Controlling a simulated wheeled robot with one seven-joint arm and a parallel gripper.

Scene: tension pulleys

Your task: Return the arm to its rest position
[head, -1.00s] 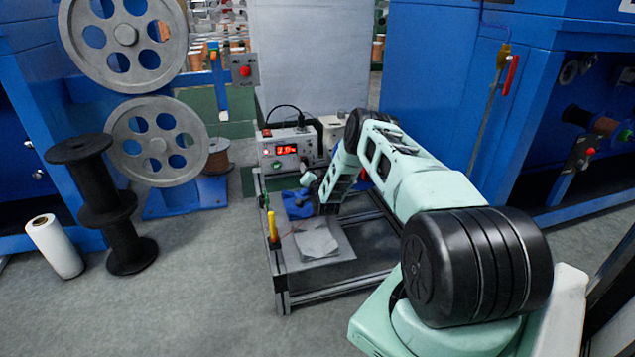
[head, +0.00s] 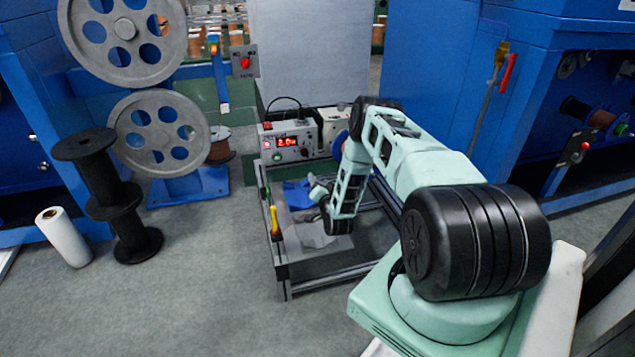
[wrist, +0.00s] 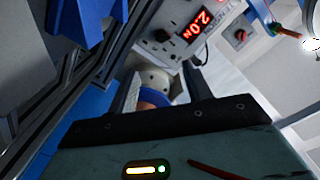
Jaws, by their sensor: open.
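My arm reaches from the right over the low metal frame table in the head view, its elbow raised and its forearm bent down. Beyond the fingers show a pale rounded part and an orange-brown part, both partly hidden. A grey sheet (head: 312,232) on the table is partly covered by my wrist.
A tester box with a red display (head: 288,142) stands at the table's back; it also shows in the wrist view (wrist: 190,28). A yellow-handled tool (head: 274,222) stands at the left edge. Large pulleys (head: 157,135) and a black spool (head: 110,195) are left. Blue machines flank the table.

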